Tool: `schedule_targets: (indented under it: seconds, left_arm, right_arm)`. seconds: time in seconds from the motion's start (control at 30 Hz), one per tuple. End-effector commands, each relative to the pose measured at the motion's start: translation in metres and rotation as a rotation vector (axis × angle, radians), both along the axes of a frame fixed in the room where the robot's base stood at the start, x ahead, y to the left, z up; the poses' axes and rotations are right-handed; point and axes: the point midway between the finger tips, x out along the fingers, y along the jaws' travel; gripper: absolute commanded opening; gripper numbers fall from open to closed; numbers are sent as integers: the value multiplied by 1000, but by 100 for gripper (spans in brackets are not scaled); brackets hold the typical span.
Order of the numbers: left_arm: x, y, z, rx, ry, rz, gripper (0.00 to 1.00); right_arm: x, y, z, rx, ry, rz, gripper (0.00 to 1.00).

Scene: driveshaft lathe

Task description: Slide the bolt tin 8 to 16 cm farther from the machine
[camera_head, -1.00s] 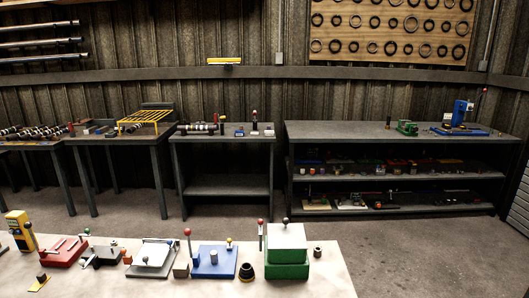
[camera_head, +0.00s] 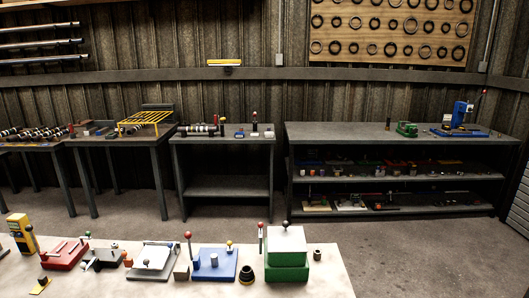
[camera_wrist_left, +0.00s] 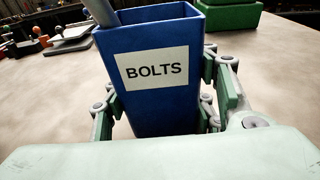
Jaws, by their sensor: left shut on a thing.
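The bolt tin (camera_wrist_left: 150,100) is a tall blue open-topped box with a white BOLTS label, filling the middle of the left wrist view. My left gripper (camera_wrist_left: 165,105) has its fingers on both sides of the tin and is shut on it. The tin stands upright on the pale bench top (camera_wrist_left: 50,90), though its base is hidden behind the gripper body. A grey rod-like shape (camera_wrist_left: 100,12) shows at the tin's top left; I cannot tell whether it is inside. Neither the tin nor either gripper shows in the head view.
In the head view, a green box fixture (camera_head: 287,254), a blue plate fixture (camera_head: 214,263) and a red fixture (camera_head: 64,254) stand on the near bench. The green fixture (camera_wrist_left: 220,14) also shows behind the tin in the left wrist view. Bench top around the tin looks clear.

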Motion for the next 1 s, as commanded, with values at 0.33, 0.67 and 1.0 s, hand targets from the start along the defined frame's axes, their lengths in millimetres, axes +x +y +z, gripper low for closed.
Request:
schedule_targets:
  seconds: [0.33, 0.67, 1.0]
  left_arm:
    - [14, 2, 0, 0, -1, 0, 32]
    - [23, 3, 0, -1, 0, 0, 32]
    - [23, 3, 0, -1, 0, 0, 32]
  right_arm:
    - [0, -1, 3, -1, 0, 0, 100]
    - [0, -2, 5, -2, 0, 1, 100]
    - [0, -2, 5, -2, 0, 1, 100]
